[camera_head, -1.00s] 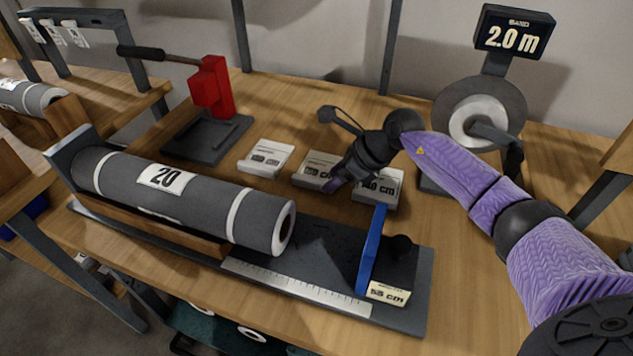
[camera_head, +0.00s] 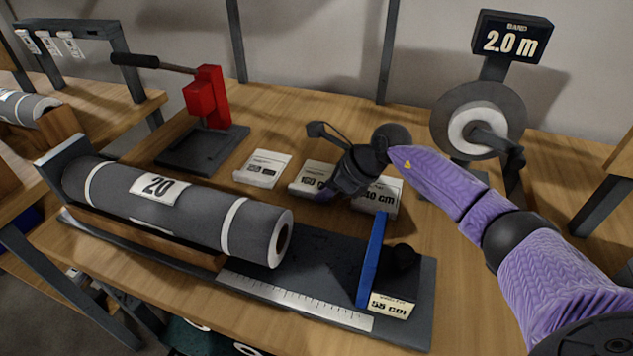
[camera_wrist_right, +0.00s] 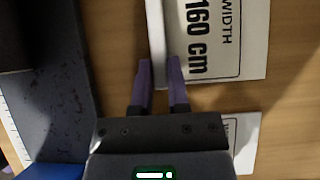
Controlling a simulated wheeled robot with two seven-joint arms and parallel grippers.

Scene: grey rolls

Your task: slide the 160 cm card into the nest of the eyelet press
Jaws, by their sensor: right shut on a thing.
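The 160 cm card (camera_wrist_right: 210,40) lies at the middle card place, and in the head view it (camera_head: 310,177) is partly covered by my right gripper. My right gripper (camera_head: 325,194) is shut on the card's edge. In the right wrist view its purple fingers (camera_wrist_right: 159,66) stand on either side of a white edge, with the print "WIDTH 160 cm" beside them. The red eyelet press (camera_head: 208,97) stands at the back left with its lever out to the left. Its dark flat base (camera_head: 180,150) looks empty; the nest's detail is too small to tell. My left gripper is out of view.
Other cards lie on either side, one at left (camera_head: 262,169) and a 140 cm one (camera_head: 388,197) at right. A grey roll (camera_head: 190,212) marked 20 rests in a cradle in front. A blue stop plate (camera_head: 371,262) stands at its right. Bare wood lies between cards and press.

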